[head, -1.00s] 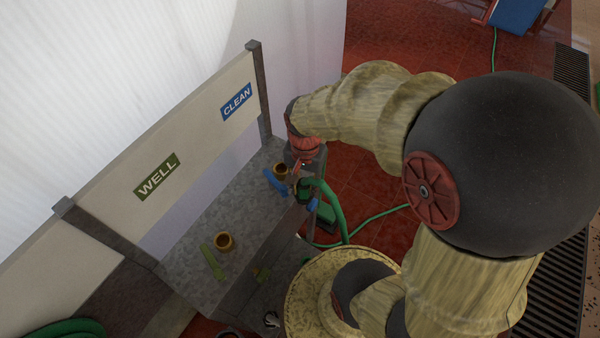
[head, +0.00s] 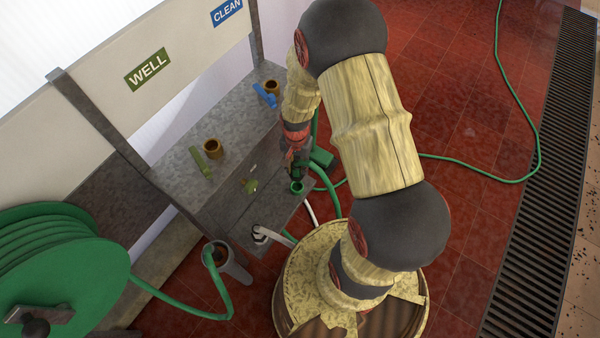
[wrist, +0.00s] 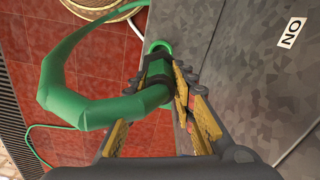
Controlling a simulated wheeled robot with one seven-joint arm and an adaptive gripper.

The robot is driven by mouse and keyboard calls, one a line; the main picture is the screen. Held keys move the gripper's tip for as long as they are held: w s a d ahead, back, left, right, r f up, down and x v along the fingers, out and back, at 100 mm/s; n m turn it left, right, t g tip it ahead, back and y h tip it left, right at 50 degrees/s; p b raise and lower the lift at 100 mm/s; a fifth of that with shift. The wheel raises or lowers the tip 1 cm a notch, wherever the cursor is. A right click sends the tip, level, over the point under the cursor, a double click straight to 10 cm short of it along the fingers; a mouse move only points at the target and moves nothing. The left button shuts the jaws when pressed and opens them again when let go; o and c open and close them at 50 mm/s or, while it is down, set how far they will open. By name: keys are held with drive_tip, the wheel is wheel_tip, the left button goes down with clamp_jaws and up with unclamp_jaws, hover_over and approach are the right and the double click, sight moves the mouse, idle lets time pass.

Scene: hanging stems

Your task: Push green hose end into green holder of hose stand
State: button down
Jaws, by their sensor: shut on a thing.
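My gripper (wrist: 172,88) is shut on the dark collar of the green hose end (wrist: 156,68). The green hose (wrist: 80,108) bends away from it to the left in the wrist view. The green ring-shaped holder (wrist: 158,46) sits on the front of the grey hose stand (wrist: 235,75), just beyond the hose end. In the head view my gripper (head: 297,160) is just above the green holder (head: 297,187), at the stand's (head: 205,130) front. I cannot tell whether the hose end is inside the holder.
A large green hose reel (head: 60,265) is at left. Brass outlets stand on top. Green hose crosses the red tiles.

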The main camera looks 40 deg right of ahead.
drive_tip(key=shift+w+d+f, duration=0.1)
drive_tip(key=shift+w, duration=0.05)
drive_tip(key=shift+f+b, duration=1.85)
drive_tip(key=shift+f, duration=0.4)
drive_tip(key=shift+f, duration=0.15)
drive_tip(key=shift+f+b, duration=1.3)
drive_tip(key=shift+f, duration=0.7)
drive_tip(key=shift+f, duration=0.3)
drive_tip(key=c, duration=1.4)
unclamp_jaws()
drive_tip(key=shift+r, duration=0.1)
